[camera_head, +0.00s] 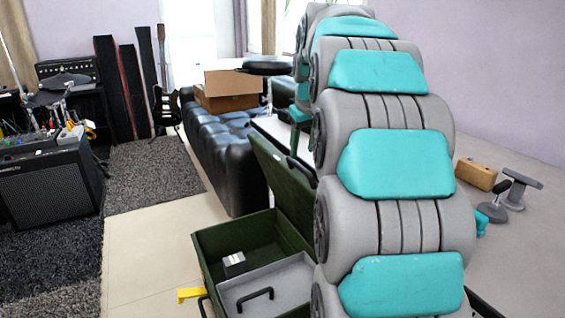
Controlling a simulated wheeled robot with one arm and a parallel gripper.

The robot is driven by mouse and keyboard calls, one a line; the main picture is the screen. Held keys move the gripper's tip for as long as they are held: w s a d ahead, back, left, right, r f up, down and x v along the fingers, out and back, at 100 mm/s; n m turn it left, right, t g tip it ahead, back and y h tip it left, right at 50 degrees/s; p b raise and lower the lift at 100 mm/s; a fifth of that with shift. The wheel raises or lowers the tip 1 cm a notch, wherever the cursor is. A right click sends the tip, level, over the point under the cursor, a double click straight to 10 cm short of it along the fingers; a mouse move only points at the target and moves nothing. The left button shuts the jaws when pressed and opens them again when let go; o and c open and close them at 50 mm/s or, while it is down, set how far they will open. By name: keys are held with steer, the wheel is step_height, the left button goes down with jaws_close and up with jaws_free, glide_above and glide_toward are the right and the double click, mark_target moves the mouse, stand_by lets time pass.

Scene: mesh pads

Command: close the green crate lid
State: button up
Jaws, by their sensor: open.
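The green crate (211,241) stands on the floor at the lower middle, partly hidden behind my arm. Its dark green lid (281,182) is open, standing up and leaning back from the crate's far right side. My arm covers the lid's right part. What looks like my gripper (297,121), a small teal part, shows just beyond the lid's top edge. Most of it is hidden behind my arm, and I cannot tell whether it touches the lid. Inside the crate are a grey tray (286,277) with a black handle and a small grey-and-white block (234,264).
A yellow piece (190,294) sits beside the crate's left wall. A black sofa (220,150) with a cardboard box (226,91) stands behind. A wooden block (476,174) and grey objects (522,187) lie at the right.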

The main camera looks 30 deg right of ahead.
mark_target(300, 165)
steer(key=shift+w+d+r+p+x, duration=0.1)
steer(key=shift+w+d+x, duration=0.1)
steer(key=shift+x, duration=1.05)
steer(key=shift+w+d+r+p+x, duration=0.1)
steer(key=shift+w+p+x, duration=0.05)
steer(key=shift+x, duration=1.05)
steer(key=shift+w+d+r+p+x, duration=0.1)
steer(key=shift+w+d+x, duration=0.1)
steer(key=shift+x, duration=1.05)
jaws_close()
